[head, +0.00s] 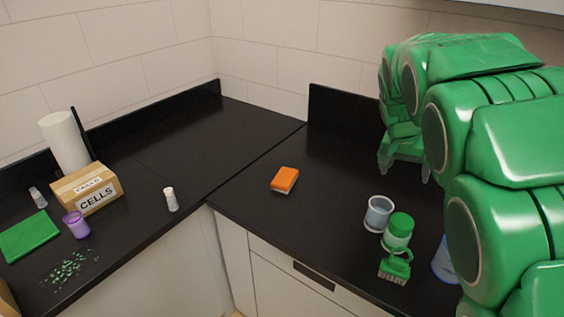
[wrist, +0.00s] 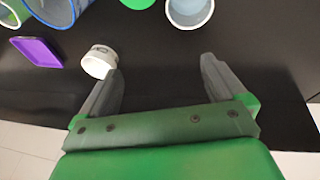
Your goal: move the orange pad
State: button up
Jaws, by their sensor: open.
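The orange pad (head: 286,178) lies flat on the black counter, left of the cups and near the corner, with a pale underside showing. My gripper (head: 405,168) is to the right of the pad, at the back of the right counter, clearly apart from it. In the wrist view my gripper (wrist: 160,72) has its two grey fingers spread with nothing between them. The pad does not show in the wrist view.
A grey-blue cup (head: 379,213), a green-lidded jar (head: 398,232) and a green brush (head: 395,267) stand right of the pad. A small white tub (wrist: 98,61) is near my left finger. A box (head: 87,187) stands on the left counter. Counter around the pad is clear.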

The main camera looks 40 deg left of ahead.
jog(key=w+a+f+n+t+y, duration=0.1)
jog(key=a+f, duration=0.1)
jog(key=a, duration=0.7)
jog(key=w+a+f, duration=0.1)
jog(key=a+f, duration=0.2)
jog(key=a, duration=0.6)
jog(key=n+y, duration=0.1)
jog(key=y, duration=0.1)
send_near(286, 175)
jog(key=shift+w+a+f, duration=0.2)
jog(key=shift+a+f, duration=0.05)
jog(key=shift+f, duration=0.45)
jog(key=shift+x, duration=3.9)
jog(key=shift+d, duration=0.1)
jog(key=c, duration=1.1)
jog(key=shift+o, duration=0.2)
jog(key=shift+d, duration=10.05)
